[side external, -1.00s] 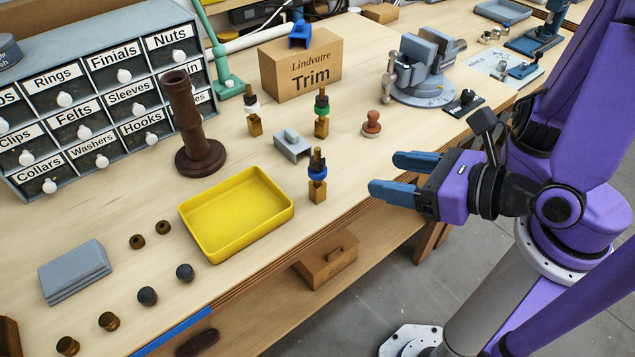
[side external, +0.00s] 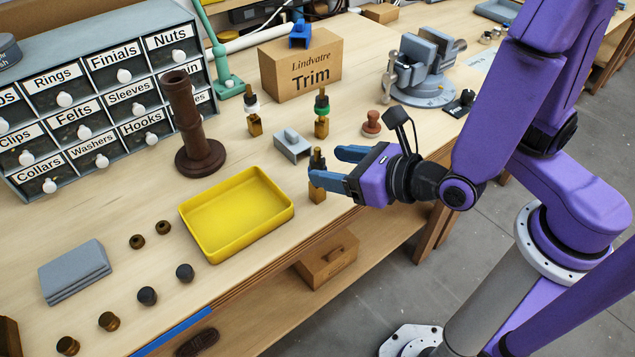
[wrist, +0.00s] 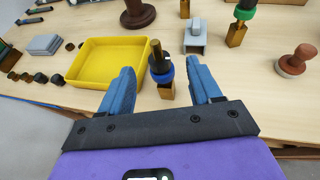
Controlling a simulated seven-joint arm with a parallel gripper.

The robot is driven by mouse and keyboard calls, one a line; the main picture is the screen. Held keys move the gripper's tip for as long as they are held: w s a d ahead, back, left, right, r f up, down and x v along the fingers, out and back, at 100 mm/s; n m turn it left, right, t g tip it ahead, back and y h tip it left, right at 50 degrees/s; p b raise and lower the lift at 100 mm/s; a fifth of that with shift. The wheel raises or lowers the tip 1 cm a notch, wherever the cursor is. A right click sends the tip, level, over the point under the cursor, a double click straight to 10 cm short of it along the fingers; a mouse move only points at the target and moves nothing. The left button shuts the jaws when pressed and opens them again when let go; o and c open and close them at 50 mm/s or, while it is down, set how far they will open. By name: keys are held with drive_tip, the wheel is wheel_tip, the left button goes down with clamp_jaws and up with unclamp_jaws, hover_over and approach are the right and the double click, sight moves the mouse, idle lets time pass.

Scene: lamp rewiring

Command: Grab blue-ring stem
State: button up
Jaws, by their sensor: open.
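The blue-ring stem (wrist: 163,70) stands upright on the bench, with a black and brass top, a blue ring and a square brass base. In the side view the near finger hides the blue ring; the stem's top (side external: 317,158) and brass base (side external: 317,193) still show.
A yellow tray (side external: 262,243) lies just left of the stem. A grey block (side external: 292,146), a green-ring stem (side external: 321,113) and a white-ring stem (side external: 253,112) stand behind. A red-brown stamp (side external: 371,124) is to the right. The bench's front edge is close by.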

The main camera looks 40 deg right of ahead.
sight(320, 163)
drive_tip(key=shift+x, duration=3.15)
drive_tip(key=shift+c, duration=0.3)
clamp_jaws()
